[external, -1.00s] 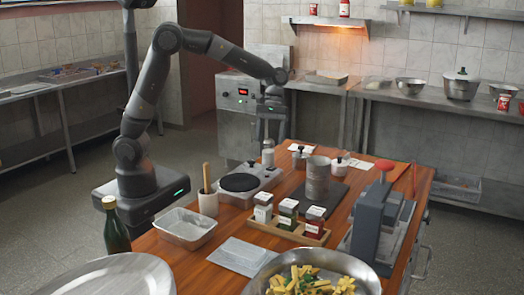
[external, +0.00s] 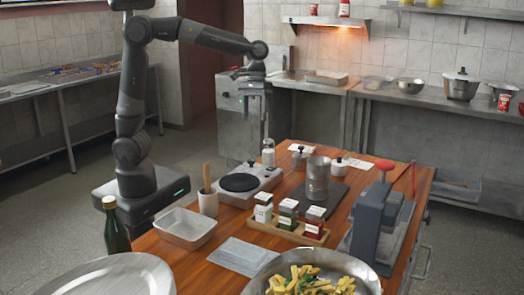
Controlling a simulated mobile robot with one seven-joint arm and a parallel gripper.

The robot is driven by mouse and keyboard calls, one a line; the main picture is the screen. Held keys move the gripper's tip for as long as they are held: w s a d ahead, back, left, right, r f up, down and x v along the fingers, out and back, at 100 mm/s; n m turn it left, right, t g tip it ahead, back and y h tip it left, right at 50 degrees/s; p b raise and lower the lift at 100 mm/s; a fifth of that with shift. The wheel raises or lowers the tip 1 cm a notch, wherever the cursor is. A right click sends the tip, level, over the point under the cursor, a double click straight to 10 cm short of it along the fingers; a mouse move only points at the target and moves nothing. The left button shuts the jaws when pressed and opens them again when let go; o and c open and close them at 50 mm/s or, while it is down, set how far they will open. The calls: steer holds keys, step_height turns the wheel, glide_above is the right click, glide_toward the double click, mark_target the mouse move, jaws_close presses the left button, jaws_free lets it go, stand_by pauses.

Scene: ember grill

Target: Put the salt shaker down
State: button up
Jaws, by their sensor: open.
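The salt shaker (external: 268,153), a small pale cylinder with a lighter top, stands upright near the far left edge of the wooden table (external: 208,270), behind the hot plate. My gripper (external: 256,112) is open and empty. It hangs pointing down, above and slightly to the left of the shaker in the picture, clear of it. Nothing hides the shaker.
A hot plate (external: 240,185) stands just in front of the shaker. Right of it are small lidded jars (external: 301,158) and a metal canister (external: 317,180). A spice rack (external: 275,229) holds jars nearer the camera. A steel counter (external: 420,101) runs behind.

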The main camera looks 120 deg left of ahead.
steer(key=s+d+f+m+t+y, duration=0.1)
steer(key=s+d+m+t+y, duration=0.2)
steer(key=s+d+m, duration=1.3)
steer(key=shift+s+d+f+t, duration=0.25)
steer(key=shift+s+d+t, duration=0.35)
steer(key=shift+d, duration=1.5)
steer(key=shift+w, duration=0.15)
